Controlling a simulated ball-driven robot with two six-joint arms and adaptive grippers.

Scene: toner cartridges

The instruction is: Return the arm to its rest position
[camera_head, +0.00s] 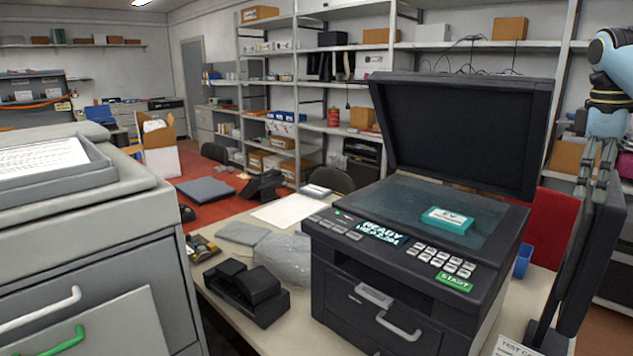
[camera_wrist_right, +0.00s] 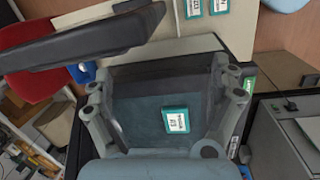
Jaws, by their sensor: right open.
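My right gripper (camera_head: 597,178) hangs at the right edge of the head view, fingers down, right of the copier's raised lid. In the right wrist view my right gripper (camera_wrist_right: 165,88) has its fingers spread wide with nothing between them. The black copier (camera_head: 400,270) stands on the table with its lid (camera_head: 460,130) raised. A teal labelled box (camera_head: 447,220) lies on the copier's glass. It also shows in the right wrist view (camera_wrist_right: 176,120), apart from the fingers. My left gripper is in neither view.
A dark upright panel (camera_head: 590,260) stands close by my right gripper. Two teal boxes, one left (camera_wrist_right: 193,8) and one right (camera_wrist_right: 219,6), lie on the table. A black device (camera_head: 245,290) sits left of the copier. A grey cabinet (camera_head: 90,240) fills the left.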

